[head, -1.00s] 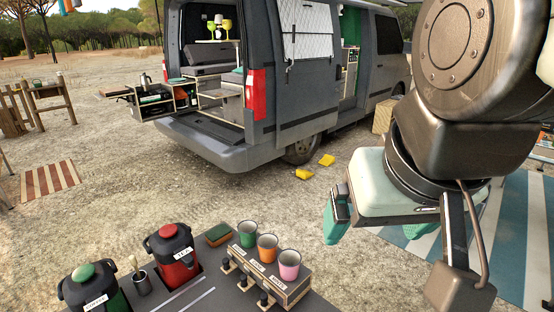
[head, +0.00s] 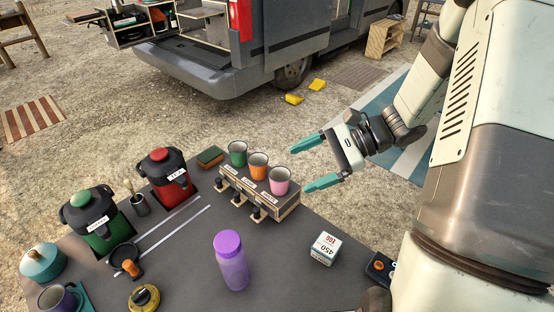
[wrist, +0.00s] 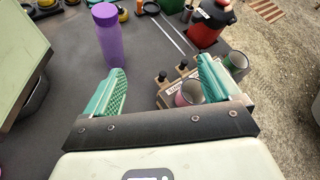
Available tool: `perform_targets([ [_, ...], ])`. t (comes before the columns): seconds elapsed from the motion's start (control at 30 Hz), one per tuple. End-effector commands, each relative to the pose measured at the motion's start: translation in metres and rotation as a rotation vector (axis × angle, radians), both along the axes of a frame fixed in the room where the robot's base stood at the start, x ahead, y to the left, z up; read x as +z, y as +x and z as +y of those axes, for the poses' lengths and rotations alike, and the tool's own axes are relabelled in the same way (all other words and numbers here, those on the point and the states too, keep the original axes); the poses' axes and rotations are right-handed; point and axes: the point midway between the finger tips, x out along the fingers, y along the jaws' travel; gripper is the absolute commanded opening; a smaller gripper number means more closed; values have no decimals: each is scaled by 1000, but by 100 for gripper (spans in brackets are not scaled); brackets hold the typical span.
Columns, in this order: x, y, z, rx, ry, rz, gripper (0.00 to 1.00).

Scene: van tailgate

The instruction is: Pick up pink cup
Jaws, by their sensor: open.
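The pink cup (head: 279,181) stands upright at the right end of a row on a wooden box stand, beside the orange cup (head: 258,167) and the green cup (head: 238,153). My gripper (head: 299,168) is open and empty, with its teal fingers pointing left toward the pink cup. The fingertips are close to the cup; I cannot tell the exact gap. In the wrist view the pink cup (wrist: 188,93) shows just inside the right finger, partly hidden by the gripper's front bar.
The wooden stand (head: 236,197) sits on the dark table. A purple bottle (head: 231,262), a white box (head: 325,248), a red dispenser (head: 167,178) and a green dispenser (head: 96,219) stand around it. A sponge (head: 210,157) lies behind-left of the cups.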

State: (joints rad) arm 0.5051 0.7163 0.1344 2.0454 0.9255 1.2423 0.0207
Motion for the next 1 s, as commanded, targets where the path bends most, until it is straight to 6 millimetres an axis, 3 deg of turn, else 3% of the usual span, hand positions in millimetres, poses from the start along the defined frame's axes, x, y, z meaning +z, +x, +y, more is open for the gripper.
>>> perform_targets([
  [0.03,-19,6,-5,-73,72,53,90],
  [0.2,-71,27,-22,-314,300,182,90],
  [0.4,-114,39,-37,-518,475,269,90],
  [0.57,-126,43,-40,-576,523,289,90],
  [0.8,-126,57,-6,-576,525,291,90],
  [1.0,-126,65,10,-577,524,291,90],
])
